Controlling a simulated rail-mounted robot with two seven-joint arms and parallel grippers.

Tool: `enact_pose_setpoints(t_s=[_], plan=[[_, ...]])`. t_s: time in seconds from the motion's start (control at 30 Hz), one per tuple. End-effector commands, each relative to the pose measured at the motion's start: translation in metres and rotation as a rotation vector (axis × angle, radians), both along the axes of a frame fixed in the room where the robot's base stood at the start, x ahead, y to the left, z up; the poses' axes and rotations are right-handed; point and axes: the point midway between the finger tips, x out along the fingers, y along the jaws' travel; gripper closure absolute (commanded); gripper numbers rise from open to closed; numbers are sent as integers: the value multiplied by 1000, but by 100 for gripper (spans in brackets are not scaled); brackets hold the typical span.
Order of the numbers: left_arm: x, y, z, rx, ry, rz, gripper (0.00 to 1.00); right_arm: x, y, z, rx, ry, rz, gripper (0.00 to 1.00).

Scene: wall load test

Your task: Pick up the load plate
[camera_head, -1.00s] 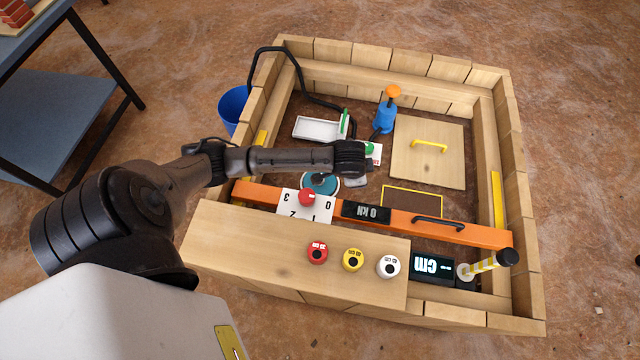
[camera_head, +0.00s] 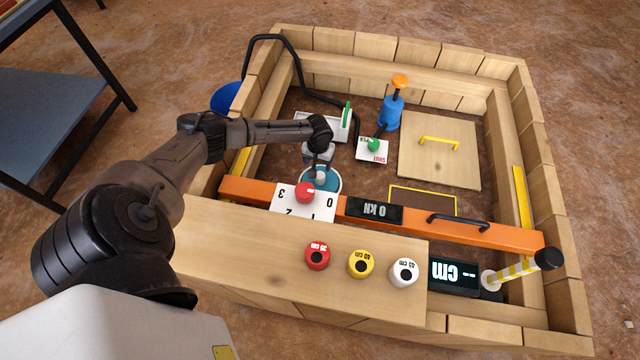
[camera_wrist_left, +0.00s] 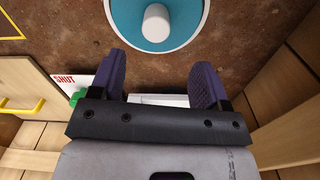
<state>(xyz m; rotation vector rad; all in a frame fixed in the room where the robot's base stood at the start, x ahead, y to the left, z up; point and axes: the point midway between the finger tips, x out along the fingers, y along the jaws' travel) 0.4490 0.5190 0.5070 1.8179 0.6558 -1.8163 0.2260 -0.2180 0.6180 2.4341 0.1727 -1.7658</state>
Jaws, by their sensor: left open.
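The load plate (camera_head: 334,182) looks to be the round teal disc with a pale rim and a white knob. It lies on the soil floor of the timber box, behind the orange beam. In the left wrist view the plate (camera_wrist_left: 180,35) is at the top, with its knob just beyond the fingertips, in line with the gap between them. My left gripper (camera_head: 319,168) is by the knob and hides part of the plate. In the wrist view the left gripper (camera_wrist_left: 160,68) has its purple fingers apart with nothing between them. My right gripper is not in view.
An orange beam (camera_head: 480,231) with a dial and display crosses the box in front of the plate. A card with a green knob (camera_head: 374,145), a blue bottle-like jack (camera_head: 390,113) and a white tray (camera_head: 308,120) stand behind. A wooden board (camera_head: 440,165) lies right.

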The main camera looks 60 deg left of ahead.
Motion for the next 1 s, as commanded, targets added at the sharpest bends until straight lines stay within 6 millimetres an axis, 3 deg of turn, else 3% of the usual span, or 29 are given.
enact_pose_setpoints(t_s=[0.03, 0.2, 0.57, 1.0], plan=[[0, -1, -15, -1, 1, 0, 30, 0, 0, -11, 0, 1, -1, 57], [1, 0, -35, 1, -1, -2, 30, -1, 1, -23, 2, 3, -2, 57], [1, -1, -48, 1, 1, -4, 30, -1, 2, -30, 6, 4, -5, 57], [5, -2, -93, 1, 1, -3, 30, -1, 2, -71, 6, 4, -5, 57]])
